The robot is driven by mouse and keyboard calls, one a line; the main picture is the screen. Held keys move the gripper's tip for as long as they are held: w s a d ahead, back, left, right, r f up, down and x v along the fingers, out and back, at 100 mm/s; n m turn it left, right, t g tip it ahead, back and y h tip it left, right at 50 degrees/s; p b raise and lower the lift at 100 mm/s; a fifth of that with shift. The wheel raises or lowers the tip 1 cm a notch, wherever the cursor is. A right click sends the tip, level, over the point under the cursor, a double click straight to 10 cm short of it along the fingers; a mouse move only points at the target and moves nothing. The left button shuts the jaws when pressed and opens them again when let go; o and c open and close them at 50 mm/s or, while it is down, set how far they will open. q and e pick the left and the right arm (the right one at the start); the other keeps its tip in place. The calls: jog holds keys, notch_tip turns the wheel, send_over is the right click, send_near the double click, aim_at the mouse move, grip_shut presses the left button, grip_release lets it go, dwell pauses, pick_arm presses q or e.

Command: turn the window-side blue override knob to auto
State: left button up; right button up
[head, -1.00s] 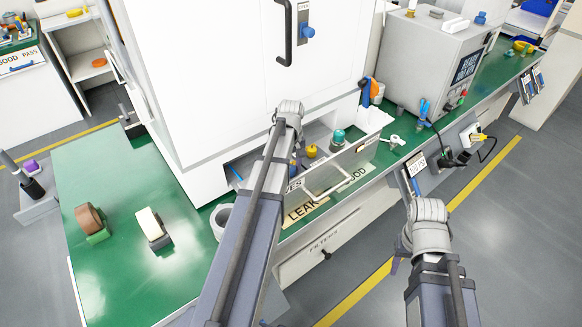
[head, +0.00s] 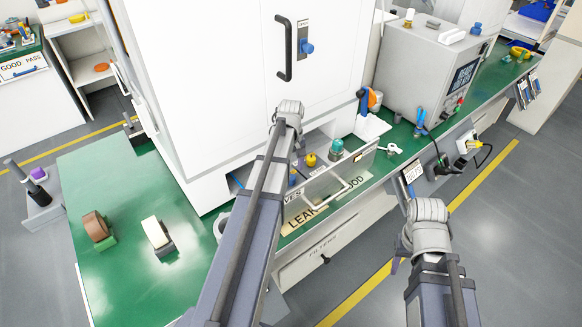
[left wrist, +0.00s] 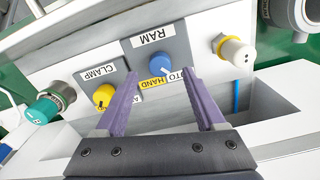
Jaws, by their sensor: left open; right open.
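In the left wrist view, a blue knob (left wrist: 160,63) sits on a grey plate labelled RAM, with a yellow HAND tag and a partly covered tag ending in "UTO" beside it. The lettering appears upside down. The knob has a small white mark on its lower edge; I cannot tell exactly which setting it marks. My left gripper (left wrist: 160,76) is open, its purple fingers on either side of the knob and apart from it. In the head view, the left wrist hides its fingers. My right gripper (head: 396,264) is mostly hidden under its wrist, above the aisle floor.
A yellow knob (left wrist: 104,96) under a CLAMP label and a white-and-yellow fitting (left wrist: 233,52) flank the blue knob. The white cabinet (head: 225,80) rises behind. The green bench (head: 110,190) holds tape rolls.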

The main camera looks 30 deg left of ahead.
aim_at(291, 177)
pick_arm(q)
jog(key=shift+r+p, duration=1.05)
jog(key=shift+r, duration=0.55)
pick_arm(e)
jog(key=shift+r, duration=1.6)
